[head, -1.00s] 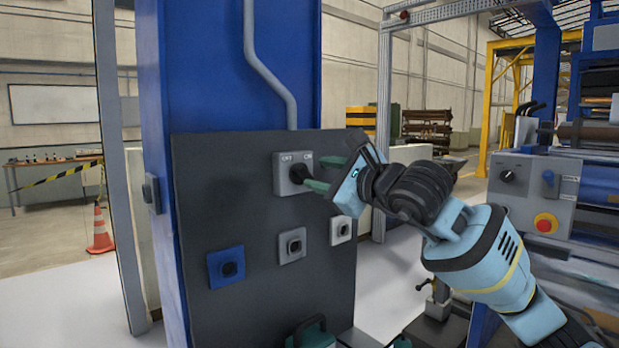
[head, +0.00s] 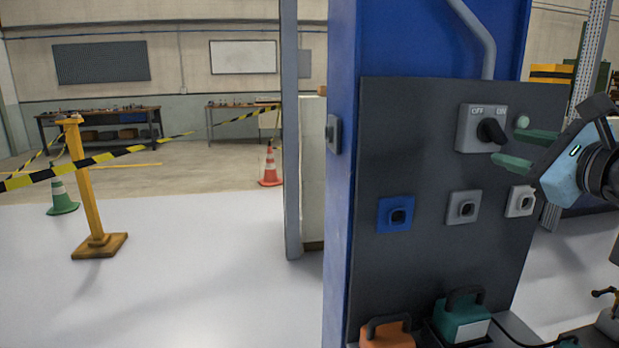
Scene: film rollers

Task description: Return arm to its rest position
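My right gripper (head: 508,147) comes in from the right edge. Its two green fingers are spread apart and hold nothing. The fingertips are close to the black knob (head: 490,132) of a grey switch box (head: 468,127) marked OFF and ON. The fingers appear just right of the knob; whether one touches it I cannot tell. The light blue gripper body (head: 563,178) and part of my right arm show; the rest is cut off by the frame. My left gripper is not in view.
The dark panel (head: 420,270) on a blue column (head: 341,200) carries blue (head: 396,214), grey (head: 463,207) and white (head: 521,201) sockets. An orange (head: 387,335) and a teal (head: 462,322) handled block stand below it. The floor at left is free up to the barrier post (head: 90,190).

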